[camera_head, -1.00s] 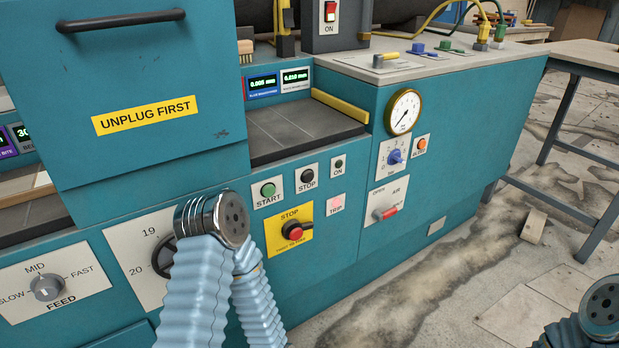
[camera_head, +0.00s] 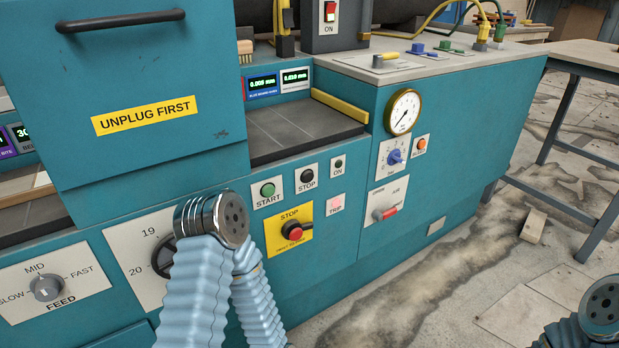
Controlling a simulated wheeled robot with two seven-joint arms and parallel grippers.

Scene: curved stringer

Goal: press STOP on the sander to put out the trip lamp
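The teal sander (camera_head: 330,290) fills the middle of the head view. Its black STOP button (camera_head: 306,176) sits on a white plate, just right of the green START button (camera_head: 267,190). A separate red mushroom STOP button (camera_head: 293,232) is on a yellow plate below. The trip lamp (camera_head: 336,204) is a pale pink square marked TRIP, right of the yellow plate. One of my arms, with light blue bellows and a metal joint, stands in front of the panel left of these buttons. Part of my other arm shows at the bottom right corner. Neither gripper's fingers show.
A small dark ON indicator (camera_head: 338,164) is right of the black STOP. A dial gauge (camera_head: 402,112), a blue knob (camera_head: 395,157) and a red-tipped lever (camera_head: 385,213) are further right. The feed knob (camera_head: 46,288) is at left.

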